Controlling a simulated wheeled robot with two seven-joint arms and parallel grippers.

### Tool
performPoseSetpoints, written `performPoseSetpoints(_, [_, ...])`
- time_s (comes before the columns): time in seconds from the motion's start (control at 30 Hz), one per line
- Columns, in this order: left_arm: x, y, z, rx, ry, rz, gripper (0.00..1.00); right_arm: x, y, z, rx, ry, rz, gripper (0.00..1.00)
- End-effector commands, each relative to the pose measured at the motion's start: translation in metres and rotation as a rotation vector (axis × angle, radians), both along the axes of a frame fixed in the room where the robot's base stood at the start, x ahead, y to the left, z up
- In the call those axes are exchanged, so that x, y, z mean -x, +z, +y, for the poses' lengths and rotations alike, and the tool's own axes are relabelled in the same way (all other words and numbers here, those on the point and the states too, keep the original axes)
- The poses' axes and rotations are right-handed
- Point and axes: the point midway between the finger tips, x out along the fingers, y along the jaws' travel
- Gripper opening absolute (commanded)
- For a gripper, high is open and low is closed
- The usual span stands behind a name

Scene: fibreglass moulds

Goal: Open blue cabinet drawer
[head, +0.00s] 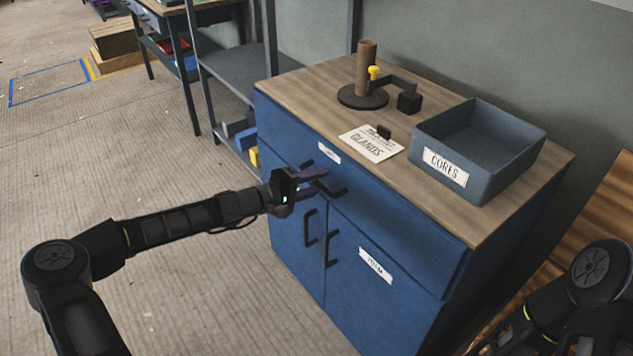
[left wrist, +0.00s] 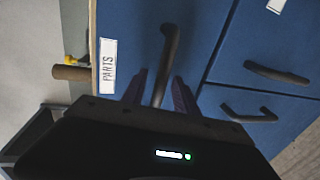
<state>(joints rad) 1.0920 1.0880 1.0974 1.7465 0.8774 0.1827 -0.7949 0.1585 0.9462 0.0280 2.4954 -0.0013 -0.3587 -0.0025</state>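The blue cabinet (head: 290,228) has one wide drawer (head: 400,224) at the top, and its front looks flush and closed. A black bar handle (head: 338,191) sits on the drawer front. My left gripper (head: 318,183) is at this handle. In the left wrist view the two dark purple fingers (left wrist: 159,92) are apart, one on each side of the handle (left wrist: 168,55). A gap shows between the fingers and the bar, so the gripper is open around it. My right arm shows at the lower right, but its gripper is out of view.
Two doors with black handles (head: 329,248) are below the drawer. On the wooden top (head: 320,82) are a grey bin labelled CORES (head: 490,150), a brown tube on a black base (head: 364,70) and a GLANDS card (head: 365,146). Shelving (head: 235,70) stands left; open floor (head: 120,170) lies in front.

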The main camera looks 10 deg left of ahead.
Motion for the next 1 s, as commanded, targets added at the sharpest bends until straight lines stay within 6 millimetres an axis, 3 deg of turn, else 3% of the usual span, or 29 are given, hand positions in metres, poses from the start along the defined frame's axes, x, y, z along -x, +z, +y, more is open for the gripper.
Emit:
performPoseSetpoints(0.07, [0.0002,-0.0001,0.0001,0.0,0.0,0.0,0.35,0.0,0.0,0.0,0.0,0.0,0.0,0.36])
performPoseSetpoints(0.5, [0.0004,0.0,0.0003,0.0,0.0,0.0,0.0,0.0,0.0,0.0,0.0,0.0,0.0,0.36])
performPoseSetpoints(1.0, [0.0004,-0.0001,0.0003,0.001,0.0,0.001,0.0,0.0,0.0,0.0,0.0,0.0,0.0,0.36])
